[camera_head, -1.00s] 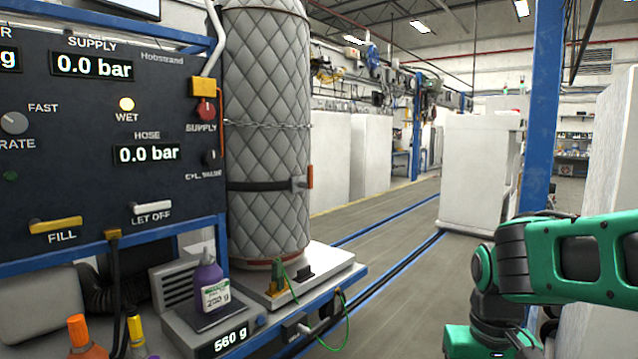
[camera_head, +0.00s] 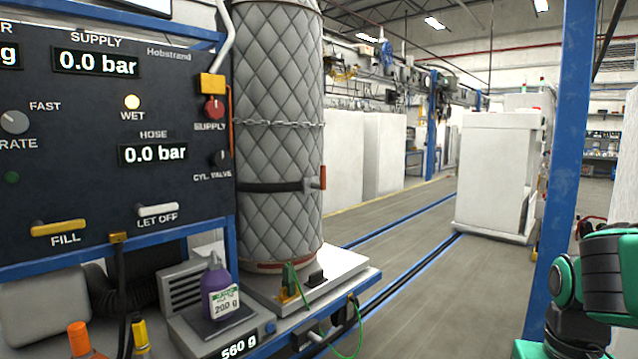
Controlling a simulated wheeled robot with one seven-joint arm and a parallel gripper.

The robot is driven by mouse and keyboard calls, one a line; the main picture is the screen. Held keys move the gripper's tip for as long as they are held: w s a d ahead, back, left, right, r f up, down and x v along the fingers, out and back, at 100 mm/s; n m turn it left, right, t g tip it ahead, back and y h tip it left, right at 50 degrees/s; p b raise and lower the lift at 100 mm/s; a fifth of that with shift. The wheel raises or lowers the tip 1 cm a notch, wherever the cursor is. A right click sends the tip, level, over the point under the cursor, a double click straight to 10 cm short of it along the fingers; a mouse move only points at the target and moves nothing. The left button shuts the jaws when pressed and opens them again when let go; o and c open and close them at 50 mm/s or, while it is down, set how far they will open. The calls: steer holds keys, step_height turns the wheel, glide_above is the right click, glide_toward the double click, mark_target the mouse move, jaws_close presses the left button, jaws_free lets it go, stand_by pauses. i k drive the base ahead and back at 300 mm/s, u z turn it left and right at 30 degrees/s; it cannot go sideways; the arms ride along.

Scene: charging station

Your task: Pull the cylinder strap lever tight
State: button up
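The large cylinder (camera_head: 280,120) stands upright in a grey quilted jacket on a white platform, right of the control panel. A dark strap (camera_head: 265,187) runs around its lower half. The strap ends at a grey buckle with an orange-red lever (camera_head: 323,177) on the cylinder's right side. The lever stands roughly vertical, and I cannot tell how tight the strap is. A chain (camera_head: 285,123) also goes around the cylinder higher up. My green and black arm shows at the lower right edge, well apart from the cylinder. My gripper is outside the view.
The control panel (camera_head: 100,130) fills the left side. A purple bottle (camera_head: 220,292) stands on a scale reading 560 g in front of the cylinder. A green cable hangs from the bench front. A blue post (camera_head: 562,170) stands at right. Open floor (camera_head: 440,270) lies right of the bench.

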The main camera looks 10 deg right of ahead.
mark_target(322, 186)
steer(key=i, duration=0.95)
